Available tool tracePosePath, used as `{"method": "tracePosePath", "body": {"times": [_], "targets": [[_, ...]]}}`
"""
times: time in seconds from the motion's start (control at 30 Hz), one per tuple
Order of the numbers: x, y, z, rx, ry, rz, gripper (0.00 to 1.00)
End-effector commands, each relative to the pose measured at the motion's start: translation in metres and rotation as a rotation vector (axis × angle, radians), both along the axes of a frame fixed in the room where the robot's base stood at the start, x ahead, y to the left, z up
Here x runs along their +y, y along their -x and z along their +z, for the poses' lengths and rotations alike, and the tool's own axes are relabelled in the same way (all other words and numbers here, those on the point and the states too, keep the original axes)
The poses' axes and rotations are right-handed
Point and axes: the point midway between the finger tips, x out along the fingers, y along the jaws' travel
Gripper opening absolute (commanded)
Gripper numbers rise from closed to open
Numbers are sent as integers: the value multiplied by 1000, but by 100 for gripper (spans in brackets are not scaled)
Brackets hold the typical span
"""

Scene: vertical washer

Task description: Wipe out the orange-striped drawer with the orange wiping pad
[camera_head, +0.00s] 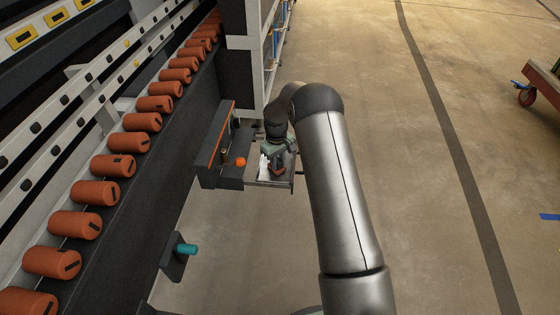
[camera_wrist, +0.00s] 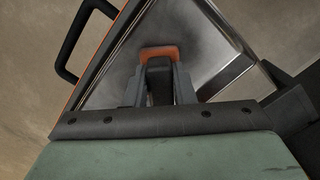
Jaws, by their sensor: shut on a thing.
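The orange-striped drawer (camera_head: 217,137) is pulled out from the machine, its dark front carrying an orange strip. In the wrist view the drawer (camera_wrist: 236,42) shows a metal tray with a dark, greyish floor. My gripper (camera_wrist: 158,78) is shut on the orange wiping pad (camera_wrist: 158,52), which shows as an orange edge around the fingertips. The pad is over the drawer's inside; I cannot tell whether it touches the floor.
A black handle (camera_wrist: 73,40) sticks out from the drawer front. An orange knob (camera_head: 240,161) is beside the drawer, and a teal knob (camera_head: 187,249) is nearer. A row of orange cylinders (camera_head: 97,193) lines the machine at left. Open floor (camera_head: 440,180) lies to the right.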

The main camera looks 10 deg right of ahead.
Motion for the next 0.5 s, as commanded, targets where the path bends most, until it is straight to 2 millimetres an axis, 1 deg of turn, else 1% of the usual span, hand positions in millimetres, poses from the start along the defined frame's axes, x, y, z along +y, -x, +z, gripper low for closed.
{"method": "tracePosePath", "body": {"times": [0.5], "targets": [[0, -1, 53, -2, 0, 1, 0]]}}
